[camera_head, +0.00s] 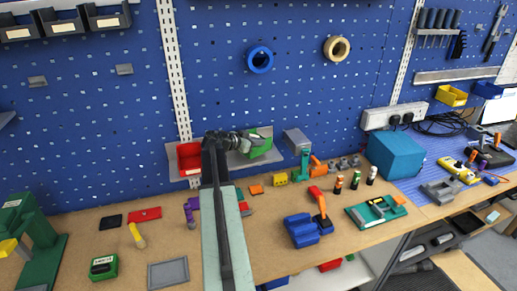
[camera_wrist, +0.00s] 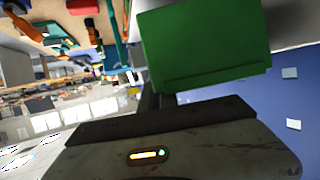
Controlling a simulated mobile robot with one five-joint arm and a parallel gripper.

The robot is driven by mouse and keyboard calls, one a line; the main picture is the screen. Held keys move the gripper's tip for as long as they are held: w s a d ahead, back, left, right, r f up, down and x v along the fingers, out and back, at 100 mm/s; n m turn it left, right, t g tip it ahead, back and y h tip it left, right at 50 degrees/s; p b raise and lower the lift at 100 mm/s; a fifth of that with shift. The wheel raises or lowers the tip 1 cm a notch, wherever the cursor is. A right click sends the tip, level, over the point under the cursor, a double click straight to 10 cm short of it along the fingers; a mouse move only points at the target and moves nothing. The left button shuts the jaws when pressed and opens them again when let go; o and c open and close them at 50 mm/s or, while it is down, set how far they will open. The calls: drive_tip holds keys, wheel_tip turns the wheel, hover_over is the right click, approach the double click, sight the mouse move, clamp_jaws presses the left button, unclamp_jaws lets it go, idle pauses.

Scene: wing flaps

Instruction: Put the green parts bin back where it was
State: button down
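The green parts bin (camera_head: 260,143) is at the end of my arm, in front of the blue pegboard and over the right part of a grey shelf plate (camera_head: 237,159). It looks tilted; whether it touches the plate is unclear. My gripper (camera_head: 243,143) is at its left side and appears shut on it. In the wrist view the bin (camera_wrist: 205,45) fills the upper middle, close beyond the grey gripper body. The fingertips are mostly hidden there.
A red bin (camera_head: 189,158) stands left of my gripper on the same plate. Below, the bench holds a blue vise (camera_head: 301,230), a teal box (camera_head: 396,155) and several small parts.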

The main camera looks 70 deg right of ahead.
wheel_tip(320, 180, down, 3)
drive_tip(key=shift+r+b, duration=0.1)
drive_tip(key=shift+b, duration=0.85)
drive_tip(key=shift+r, duration=0.1)
drive_tip(key=c, duration=2)
unclamp_jaws()
drive_tip(key=o, duration=0.4)
